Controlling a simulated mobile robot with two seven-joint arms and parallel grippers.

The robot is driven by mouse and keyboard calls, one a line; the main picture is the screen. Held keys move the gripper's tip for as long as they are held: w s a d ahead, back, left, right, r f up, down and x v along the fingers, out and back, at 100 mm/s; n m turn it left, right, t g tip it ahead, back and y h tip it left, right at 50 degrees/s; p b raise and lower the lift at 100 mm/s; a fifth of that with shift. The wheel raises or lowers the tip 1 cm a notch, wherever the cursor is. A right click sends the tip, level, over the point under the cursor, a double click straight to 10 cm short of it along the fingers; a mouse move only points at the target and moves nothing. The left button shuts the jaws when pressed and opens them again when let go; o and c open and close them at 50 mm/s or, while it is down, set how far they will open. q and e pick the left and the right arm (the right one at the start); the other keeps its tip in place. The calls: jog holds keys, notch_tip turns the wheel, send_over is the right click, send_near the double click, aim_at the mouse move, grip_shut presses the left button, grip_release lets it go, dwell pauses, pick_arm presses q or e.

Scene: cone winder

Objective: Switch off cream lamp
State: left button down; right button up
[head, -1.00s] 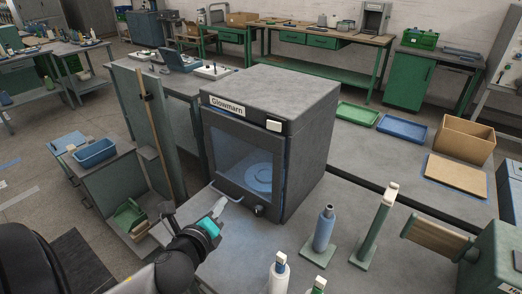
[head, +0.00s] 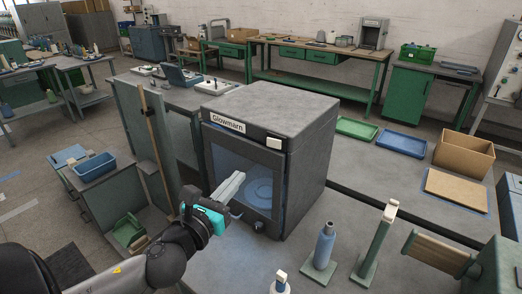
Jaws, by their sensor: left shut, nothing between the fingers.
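A dark grey cabinet labelled Glowmarn (head: 264,112) stands on the grey bench, with a blue-tinted window in its front door. A small cream square (head: 273,142), which looks like the cream lamp, sits at the upper right of its front. I cannot tell whether it is lit. My left gripper (head: 234,184) is shut and empty in front of the door window, below and left of the cream square and apart from it. It hides part of the window and door handle. A dark knob (head: 259,226) sits low on the front. My right gripper is not in view.
A blue bottle (head: 323,246), a green post with a cream top (head: 375,243) and a cream-topped bottle (head: 281,282) stand right of my left arm. Green (head: 357,128) and blue (head: 401,142) trays and a cardboard box (head: 463,157) lie behind at right.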

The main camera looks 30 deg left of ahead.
aim_at(267, 144)
pick_arm(q)
jog(key=w, duration=0.4)
jog(key=w+a, duration=0.1)
jog(key=w, duration=0.3)
jog(key=w+p, duration=0.1)
jog(key=w, duration=0.3)
jog(key=shift+w+a, duration=0.2)
jog(key=shift+w, duration=0.2)
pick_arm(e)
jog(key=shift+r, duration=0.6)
pick_arm(q)
jog(key=shift+a, duration=0.1)
